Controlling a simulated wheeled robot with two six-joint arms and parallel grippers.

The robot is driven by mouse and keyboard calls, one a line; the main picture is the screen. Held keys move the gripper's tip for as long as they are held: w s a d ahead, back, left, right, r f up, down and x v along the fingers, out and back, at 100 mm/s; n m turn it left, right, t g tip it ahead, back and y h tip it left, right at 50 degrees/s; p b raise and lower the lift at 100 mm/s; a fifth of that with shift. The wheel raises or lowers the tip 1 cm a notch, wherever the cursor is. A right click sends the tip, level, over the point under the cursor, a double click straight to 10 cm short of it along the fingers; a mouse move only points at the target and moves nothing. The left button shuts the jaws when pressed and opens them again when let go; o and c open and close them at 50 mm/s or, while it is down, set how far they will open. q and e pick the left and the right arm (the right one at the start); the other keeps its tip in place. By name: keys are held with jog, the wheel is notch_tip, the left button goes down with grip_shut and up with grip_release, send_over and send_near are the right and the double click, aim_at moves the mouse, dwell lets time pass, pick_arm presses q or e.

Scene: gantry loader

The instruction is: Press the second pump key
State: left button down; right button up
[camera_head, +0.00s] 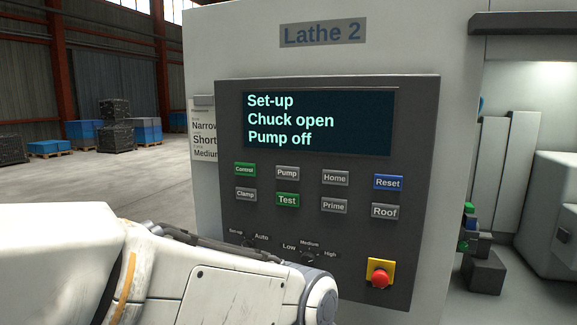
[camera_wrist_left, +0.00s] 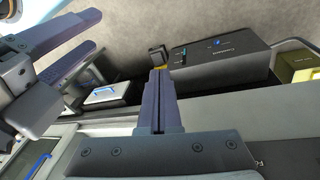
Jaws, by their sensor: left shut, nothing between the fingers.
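The Lathe 2 control panel (camera_head: 320,230) faces me in the head view. Its Pump key (camera_head: 287,173) is grey, in the upper row between the green Control key and the grey Home key. It is the only key here labelled Pump. The display (camera_head: 318,122) reads "Set-up", "Chuck open", "Pump off". My left gripper (camera_wrist_left: 160,75) is shut and empty in its wrist view, with no panel key in front of it. My right gripper (camera_wrist_left: 97,31) shows at upper left there, its fingers apart and empty. Neither gripper's fingers show in the head view.
The lower row holds Clamp, green Test, Prime (camera_head: 334,206) and Roof keys. A blue Reset key (camera_head: 388,182) and a red stop button (camera_head: 380,278) are at the right. My white arm covers the panel's lower left. A dark box (camera_wrist_left: 222,65) lies beyond my left gripper.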

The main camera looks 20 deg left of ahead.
aim_at(279, 172)
pick_arm(q)
jog(key=w+a+r+n+t+h+p, duration=0.1)
jog(key=w+a+r+n+t+p, duration=0.15)
jog(key=w+r, duration=0.45)
jog(key=w+a+r+n+t+p, duration=0.1)
jog(key=w+a+r+n+p, duration=0.2)
jog(key=w+r, duration=0.35)
jog(key=w+a+r+n+t+p, duration=0.1)
jog(key=w+a+r+n+t, duration=0.1)
jog(key=w+a+r, duration=0.3)
jog(key=w+a+r+n+t+y+p, duration=0.1)
jog(key=w+a+r+n, duration=0.3)
jog(key=a, duration=0.5)
notch_tip(279, 172, up, 3)
jog(key=shift+w+f+n+t, duration=0.2)
jog(key=shift+w+n+t, duration=0.2)
jog(key=shift+n+t, duration=0.25)
pick_arm(e)
notch_tip(279, 172, up, 10)
jog(key=shift+f, duration=0.25)
pick_arm(q)
jog(key=shift+p, duration=0.3)
jog(key=shift+w+d+p, duration=0.1)
jog(key=shift+w+p, duration=1.85)
jog(key=shift+w, duration=2.45)
pick_arm(e)
jog(key=shift+r, duration=2.05)
